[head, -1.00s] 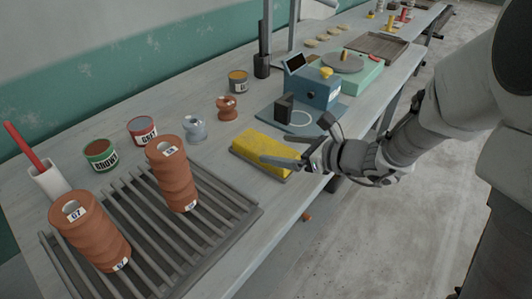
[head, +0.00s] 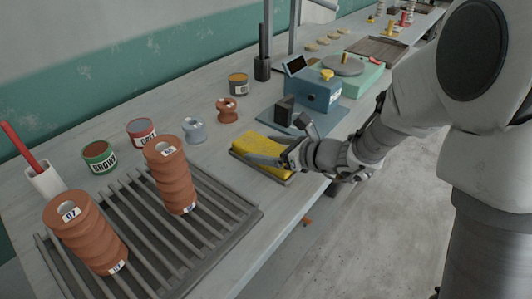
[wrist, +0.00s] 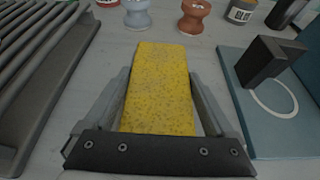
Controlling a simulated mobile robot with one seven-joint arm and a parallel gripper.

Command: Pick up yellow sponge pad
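The yellow sponge pad (head: 262,154) lies flat near the front edge of the table, to the right of the slatted rack. In the wrist view the sponge (wrist: 160,85) runs lengthwise between the two fingers of my gripper (wrist: 162,95). The fingers stand apart along its two long sides, with a narrow gap showing on the right side. In the head view my gripper (head: 265,161) reaches over the sponge from the right and hides part of it.
The slatted rack (head: 215,190) with two terracotta stacks is on the left. A teal mat (wrist: 236,70) with a dark block (wrist: 268,62) lies close on the right. Grey (head: 194,131) and brown (head: 227,111) spools stand behind the sponge.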

